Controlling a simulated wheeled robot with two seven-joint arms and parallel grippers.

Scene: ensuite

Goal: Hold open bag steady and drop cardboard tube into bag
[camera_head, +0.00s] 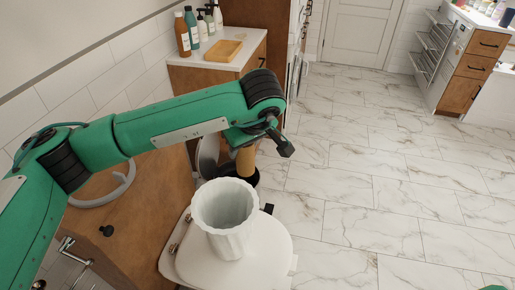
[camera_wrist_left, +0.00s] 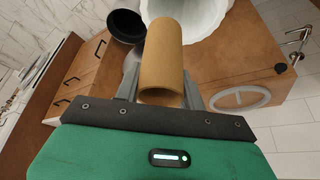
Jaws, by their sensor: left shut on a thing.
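My left gripper (camera_head: 245,142) is shut on a tan cardboard tube (camera_head: 245,162). In the left wrist view the tube (camera_wrist_left: 163,55) sits between the two fingers (camera_wrist_left: 162,88), its near open end facing the camera. In the head view the tube hangs below the gripper, in line with a dark round opening (camera_head: 252,179) behind the white fluted container. I cannot tell whether the tube is inside that opening or above it. The dark opening also shows in the left wrist view (camera_wrist_left: 126,25), left of the tube. I cannot make out a distinct bag.
A white fluted container (camera_head: 228,222), open at the top, stands on a white lid-like surface (camera_head: 268,255). A wooden counter (camera_head: 150,225) lies left. Several bottles (camera_head: 192,30) and a wooden tray (camera_head: 223,50) stand on the back cabinet. The marble floor (camera_head: 380,190) at right is clear.

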